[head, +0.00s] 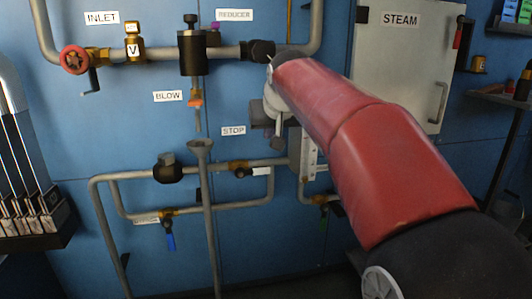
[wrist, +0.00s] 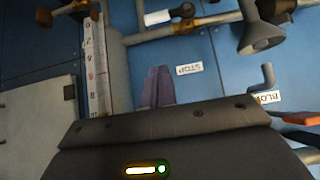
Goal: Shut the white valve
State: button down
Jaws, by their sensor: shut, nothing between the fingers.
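The white valve shows as a white lever (head: 262,171) beside a brass body (head: 238,168) on the lower pipe, below the STOP label. Its lever lies roughly parallel to the pipe. In the wrist view the white lever (wrist: 157,17) is at the top, beyond my fingertips and apart from them. My gripper (wrist: 159,70) is shut and empty, its two grey-purple fingers together in front of the blue panel. In the head view my arm reaches in from the lower right, and my fingertips are not clearly visible there.
A funnel (head: 200,145) on an upright pipe stands to the left of the white lever.

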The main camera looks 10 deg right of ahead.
jog(key=b, duration=0.1)
send_over(253, 172)
jog(key=s+d, duration=0.1)
jog(key=d, duration=0.2)
notch_tip(253, 172, down, 7)
notch_tip(253, 172, down, 4)
jog(key=shift+s+a+r+b, duration=0.1)
jog(key=shift+s+b, duration=0.05)
jog(key=shift+b, duration=0.65)
jog(key=shift+p, duration=0.35)
